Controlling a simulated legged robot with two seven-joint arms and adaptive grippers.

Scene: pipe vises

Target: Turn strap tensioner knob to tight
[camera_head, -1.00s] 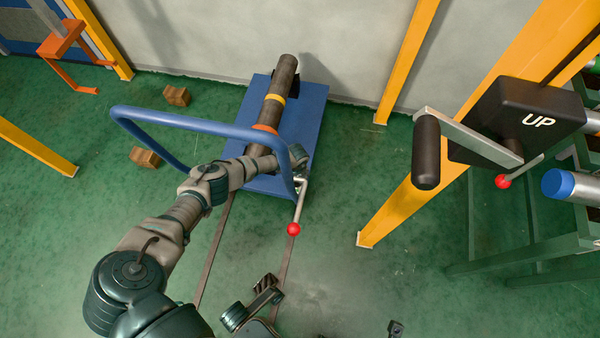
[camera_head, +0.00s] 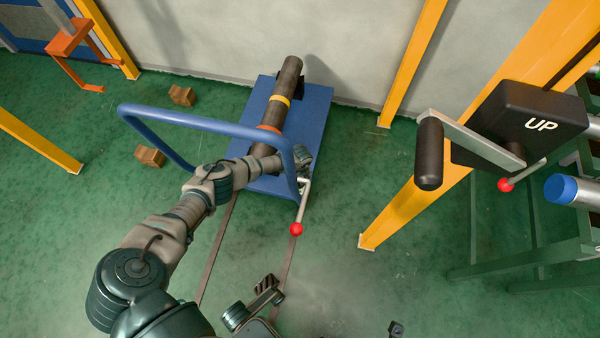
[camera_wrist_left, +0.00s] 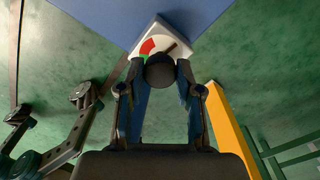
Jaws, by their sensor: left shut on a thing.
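The strap tensioner knob (camera_wrist_left: 160,71) is a dark round knob in front of a white dial plate (camera_wrist_left: 180,37) with red and green sectors, on the blue cart's edge. A dark pointer shows beside the knob, towards the upper right of the red sector. My left gripper (camera_wrist_left: 160,78) is shut on the knob, its fingers on either side. In the head view, my left gripper (camera_head: 302,158) is at the right side of the blue cart (camera_head: 312,115), and the knob is hidden there. My right gripper (camera_head: 252,300) is low in the head view, its fingers apart and empty.
A dark pipe (camera_head: 287,80) lies on the cart. The cart's blue handle (camera_head: 210,124) arches over my left arm. A red-tipped lever (camera_head: 297,229) hangs near the gripper. A yellow post (camera_head: 395,205) and a black UP box (camera_head: 530,120) stand right. Green floor between is clear.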

